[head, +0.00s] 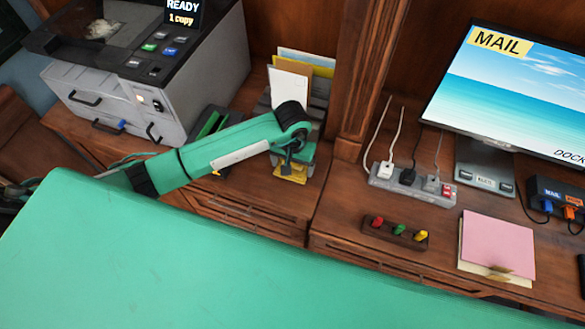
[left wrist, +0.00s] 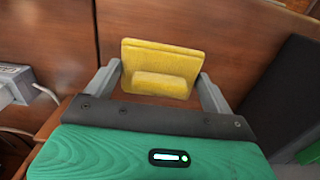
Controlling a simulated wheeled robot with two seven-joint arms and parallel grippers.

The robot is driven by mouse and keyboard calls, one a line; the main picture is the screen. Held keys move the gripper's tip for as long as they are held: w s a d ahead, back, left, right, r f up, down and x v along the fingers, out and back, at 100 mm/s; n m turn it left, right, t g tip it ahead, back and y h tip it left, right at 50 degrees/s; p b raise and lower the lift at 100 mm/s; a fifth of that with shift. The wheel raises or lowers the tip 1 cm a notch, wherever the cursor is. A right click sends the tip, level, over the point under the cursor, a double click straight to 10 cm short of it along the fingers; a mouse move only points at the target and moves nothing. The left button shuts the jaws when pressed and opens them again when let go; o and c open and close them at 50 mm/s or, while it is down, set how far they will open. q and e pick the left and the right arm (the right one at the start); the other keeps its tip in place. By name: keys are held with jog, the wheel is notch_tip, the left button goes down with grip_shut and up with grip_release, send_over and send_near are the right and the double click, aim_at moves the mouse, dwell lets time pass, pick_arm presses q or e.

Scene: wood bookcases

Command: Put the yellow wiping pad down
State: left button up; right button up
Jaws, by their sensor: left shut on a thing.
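The yellow wiping pad (head: 289,178) is at the tip of my left gripper (head: 294,166), low over the wooden desktop (head: 262,200) in the head view. In the left wrist view the yellow wiping pad (left wrist: 160,60) shows its face with a raised block on it. The grey fingers of my left gripper (left wrist: 158,84) stand at its left and right sides, shut on it. I cannot tell whether the pad touches the desktop, as the gripper covers part of it. My right gripper is not in view.
A letter rack with envelopes (head: 289,82) stands just behind the gripper. A grey copier (head: 160,90) is at the left. A wood post (head: 362,75) stands right of the rack. Farther right are a power strip (head: 412,184), a knob block (head: 399,233) and pink paper (head: 498,246).

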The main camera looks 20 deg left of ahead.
pick_arm(q)
jog(key=shift+f, duration=0.35)
notch_tip(320, 180, down, 3)
jog(key=shift+f+p, duration=0.1)
jog(key=shift+p, duration=0.3)
jog(key=shift+f, duration=0.15)
jog(key=o, duration=0.8)
